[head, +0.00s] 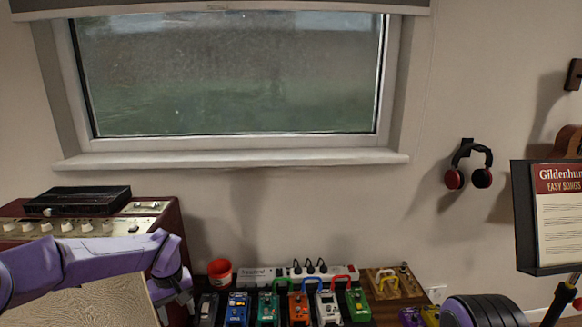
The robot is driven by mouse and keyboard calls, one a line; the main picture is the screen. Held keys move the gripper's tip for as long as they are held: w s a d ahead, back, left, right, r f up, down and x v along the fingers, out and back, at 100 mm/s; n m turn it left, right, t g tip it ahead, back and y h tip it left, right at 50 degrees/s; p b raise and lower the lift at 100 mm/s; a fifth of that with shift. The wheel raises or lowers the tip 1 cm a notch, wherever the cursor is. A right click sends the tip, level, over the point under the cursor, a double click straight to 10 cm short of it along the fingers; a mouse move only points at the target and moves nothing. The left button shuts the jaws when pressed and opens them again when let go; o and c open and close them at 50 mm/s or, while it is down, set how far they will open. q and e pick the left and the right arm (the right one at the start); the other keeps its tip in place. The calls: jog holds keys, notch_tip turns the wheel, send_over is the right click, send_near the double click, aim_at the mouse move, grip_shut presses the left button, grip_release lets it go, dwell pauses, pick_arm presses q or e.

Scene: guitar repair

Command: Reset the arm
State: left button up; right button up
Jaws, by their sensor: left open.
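My left arm is purple and comes in from the left, across the front of the amplifier (88,225). My left gripper (178,296) hangs at its end, pointing down, beside the amplifier's right edge and left of the pedals. It is open, and I see nothing held in it. The finger tips are small and partly lost against the dark background. My right gripper does not show.
A black box (78,199) lies on the amplifier. Headphones (469,164) hang right, near a music stand (524,215).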

pick_arm(q)
jog(key=s+a+f+n+t+y, duration=0.2)
jog(key=s+f+n+y, duration=0.15)
jog(key=s+f, duration=0.3)
jog(key=s+a+f+n+t+y, duration=0.3)
jog(key=s+f+y, duration=0.1)
jog(key=s+f, duration=0.25)
jog(key=s+d+f+m+h, duration=0.1)
jog(key=s+f+m, duration=0.1)
jog(key=s, duration=0.6)
jog(key=s+d+f+m+g+h, duration=0.1)
jog(key=s+f+m, duration=0.1)
jog(key=s, duration=0.6)
jog(key=s+d+f+m+h, duration=0.1)
jog(key=s+f, duration=0.3)
jog(key=s, duration=0.4)
jog(key=shift+s+d+m+g+h, duration=0.25)
jog(key=shift+m+g+h, duration=0.15)
jog(key=shift+m+h, duration=0.25)
jog(key=shift+w+f, duration=0.1)
